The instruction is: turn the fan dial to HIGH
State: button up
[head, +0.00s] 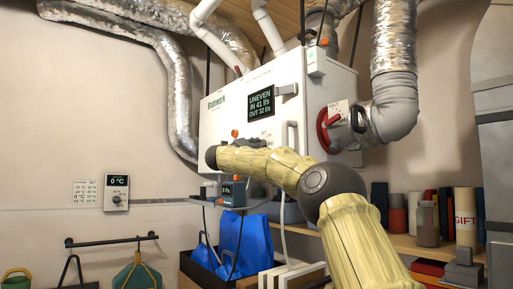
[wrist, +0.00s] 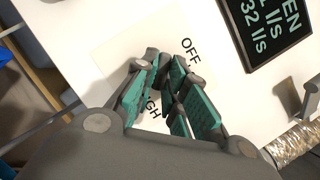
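The white wall unit (head: 222,116) carries a pale label plate (wrist: 118,50) with printed words. In the wrist view "OFF" shows to the right of my fingertips, and letters ending in "GH" show between my fingers. In the head view my arm hides most of the gripper and the label.
A red wheel (head: 325,130) and silver duct (head: 393,50) stand on the unit's right side. Blue bags (head: 245,243) and a shelf (head: 408,244) are below.

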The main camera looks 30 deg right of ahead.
jog(key=o, duration=0.4)
jog(key=shift+d+f, duration=0.1)
jog(key=shift+f, duration=0.05)
jog(key=v, duration=1.2)
